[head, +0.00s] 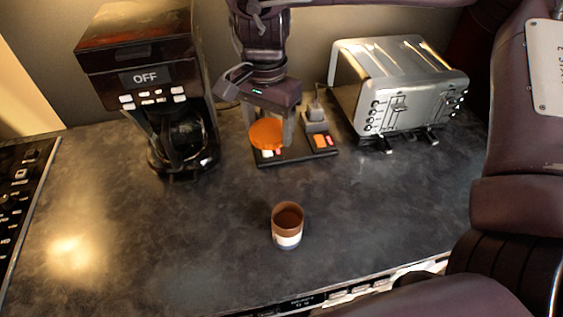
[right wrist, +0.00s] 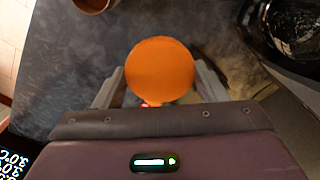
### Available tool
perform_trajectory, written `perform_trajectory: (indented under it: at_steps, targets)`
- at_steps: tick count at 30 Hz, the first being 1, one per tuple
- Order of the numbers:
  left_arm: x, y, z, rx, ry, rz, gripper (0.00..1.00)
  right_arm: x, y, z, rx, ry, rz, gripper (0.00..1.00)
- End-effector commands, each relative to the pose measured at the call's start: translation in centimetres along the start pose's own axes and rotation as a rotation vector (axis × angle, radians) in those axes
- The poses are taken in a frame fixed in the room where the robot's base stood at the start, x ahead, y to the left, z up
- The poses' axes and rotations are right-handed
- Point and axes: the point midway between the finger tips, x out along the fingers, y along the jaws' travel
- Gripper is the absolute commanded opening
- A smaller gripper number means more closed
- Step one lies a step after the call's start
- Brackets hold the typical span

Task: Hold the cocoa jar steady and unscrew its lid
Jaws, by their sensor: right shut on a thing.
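The cocoa jar (head: 287,239) stands upright and open on the dark counter, with brown cocoa showing inside. Part of it also shows at the top left of the right wrist view (right wrist: 95,4). The orange lid (head: 266,133) is off the jar. My right gripper (head: 272,136) is shut on the lid, one finger on each side of it, as the right wrist view shows the lid (right wrist: 160,70) between the fingers. The lid is over the front left of a small dark tray; I cannot tell whether it touches it. My left gripper is not in view.
The dark tray (head: 262,162) holds small coloured packets and a grey item. A coffee maker (head: 150,90) stands left of the tray and a silver toaster (head: 395,80) right of it. A cooktop or panel edge (head: 20,185) lies far left. Counter around the jar is clear.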

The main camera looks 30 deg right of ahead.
Motion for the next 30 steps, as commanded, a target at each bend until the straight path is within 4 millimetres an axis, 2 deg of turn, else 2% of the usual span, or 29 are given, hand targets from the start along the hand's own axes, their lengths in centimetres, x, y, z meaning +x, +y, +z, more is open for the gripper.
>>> perform_trajectory:
  at_steps: [4, 7, 11, 21, 25, 30]
  targets:
    - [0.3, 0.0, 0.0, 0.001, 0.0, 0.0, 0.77, -1.3, -0.3, -0.2, 0.023, 0.001, -0.005, 0.38]
    - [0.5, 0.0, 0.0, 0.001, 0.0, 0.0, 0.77, -0.8, -0.4, -0.2, 0.03, -0.002, -0.003, 0.38]
    - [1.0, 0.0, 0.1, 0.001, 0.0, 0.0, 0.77, 2.1, -0.3, -0.2, 0.031, -0.007, 0.001, 0.38]
    - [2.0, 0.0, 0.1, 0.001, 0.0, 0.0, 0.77, 11.0, -0.3, -0.2, 0.032, -0.006, 0.0, 0.38]
    - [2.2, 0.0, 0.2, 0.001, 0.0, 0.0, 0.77, 13.2, -0.3, -0.2, 0.032, -0.003, -0.002, 0.38]
    - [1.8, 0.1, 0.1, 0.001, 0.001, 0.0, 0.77, 14.2, -0.5, -0.3, 0.031, 0.0, -0.004, 0.38]
